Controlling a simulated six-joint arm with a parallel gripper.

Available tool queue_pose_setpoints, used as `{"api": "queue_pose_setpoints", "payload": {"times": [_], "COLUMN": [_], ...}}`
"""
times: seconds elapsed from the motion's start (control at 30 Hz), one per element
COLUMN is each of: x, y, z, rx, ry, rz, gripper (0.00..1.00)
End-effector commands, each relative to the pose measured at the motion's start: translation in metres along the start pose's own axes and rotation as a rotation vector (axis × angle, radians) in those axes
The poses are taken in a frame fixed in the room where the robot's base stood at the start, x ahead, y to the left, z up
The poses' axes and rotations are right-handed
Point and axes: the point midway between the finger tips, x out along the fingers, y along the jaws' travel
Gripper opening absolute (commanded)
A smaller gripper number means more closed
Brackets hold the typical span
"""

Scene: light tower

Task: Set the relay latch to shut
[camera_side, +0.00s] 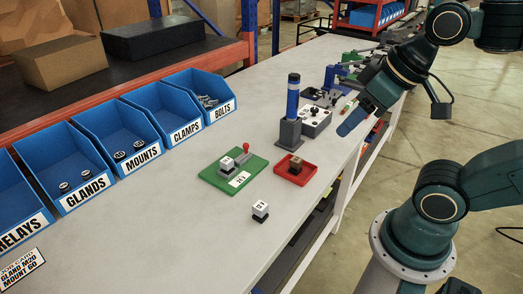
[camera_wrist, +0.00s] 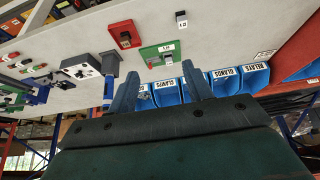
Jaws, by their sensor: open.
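The green plate (camera_side: 210,181) lies on the bench, also in the wrist view (camera_wrist: 147,55). It bears a grey fixture (camera_side: 236,165) with a white-topped relay block (camera_side: 227,162) at its left. The latch, a lever with a red knob (camera_side: 246,147), stands at the fixture's back; the knob points up. I cannot tell its setting. My gripper (camera_side: 352,120) hangs in the air right of the plate, apart from it. In the wrist view its two fingers (camera_wrist: 160,75) are spread with nothing between them.
A red tray (camera_side: 283,174) with a brown-grey block stands right of the plate. A loose white-topped block (camera_side: 260,210) lies in front. A blue-topped tower (camera_side: 293,100) rises behind, next to a grey switch box (camera_side: 318,124).

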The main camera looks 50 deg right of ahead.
Motion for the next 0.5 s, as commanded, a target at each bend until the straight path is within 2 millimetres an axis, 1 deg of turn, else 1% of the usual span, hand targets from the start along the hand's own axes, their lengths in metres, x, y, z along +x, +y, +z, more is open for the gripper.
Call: {"api": "queue_pose_setpoints", "payload": {"times": [0.3,0.37,0.5], "x": [0.0,0.0,-0.0003], "y": [0.0,0.0,0.0003], "z": [0.0,-0.0001,-0.0037], "rx": [0.0,0.0,0.014], "ry": [0.0,0.0,-0.004], "rz": [0.0,0.0,0.001], "gripper": [0.5,0.39,0.39]}}
